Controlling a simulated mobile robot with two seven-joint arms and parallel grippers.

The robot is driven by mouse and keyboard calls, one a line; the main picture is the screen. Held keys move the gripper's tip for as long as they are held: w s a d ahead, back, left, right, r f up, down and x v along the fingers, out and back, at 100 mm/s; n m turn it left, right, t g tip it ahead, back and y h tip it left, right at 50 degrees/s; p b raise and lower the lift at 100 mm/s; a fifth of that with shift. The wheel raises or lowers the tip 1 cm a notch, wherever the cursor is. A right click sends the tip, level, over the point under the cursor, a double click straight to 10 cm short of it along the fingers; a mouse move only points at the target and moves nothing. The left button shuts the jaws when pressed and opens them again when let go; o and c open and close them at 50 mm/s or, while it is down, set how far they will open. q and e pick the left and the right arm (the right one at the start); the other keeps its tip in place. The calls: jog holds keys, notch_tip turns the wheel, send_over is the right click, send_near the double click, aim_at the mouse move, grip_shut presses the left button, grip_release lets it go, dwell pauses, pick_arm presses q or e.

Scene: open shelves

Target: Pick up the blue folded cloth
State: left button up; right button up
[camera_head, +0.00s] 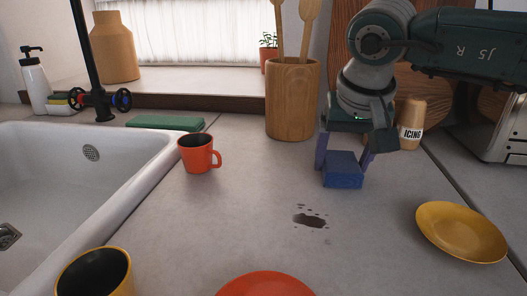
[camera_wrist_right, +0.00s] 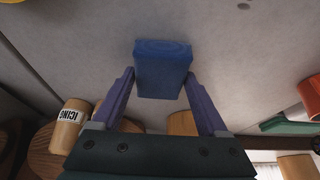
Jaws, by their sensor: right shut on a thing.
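The blue folded cloth (camera_head: 343,170) is a small block shape right of centre in the head view, above or at the grey counter; I cannot tell whether it touches the counter. My right gripper (camera_head: 343,158) comes down from the upper right with one purple finger on each side of the cloth, shut on it. In the right wrist view the cloth (camera_wrist_right: 162,70) sits between the two fingertips (camera_wrist_right: 160,82). My left gripper is not in view.
A dark spill (camera_head: 310,220) lies in front of the cloth. An orange mug (camera_head: 197,155) stands to the left by the sink (camera_head: 150,190). A yellow plate (camera_head: 462,232) lies at right. A wooden utensil holder (camera_head: 292,100) and an icing bottle (camera_head: 411,122) stand behind.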

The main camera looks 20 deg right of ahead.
aim_at(342, 163)
jog(key=shift+r, duration=0.15)
jog(key=shift+c, duration=0.3)
notch_tip(342, 163, up, 20)
jog(key=p, duration=0.1)
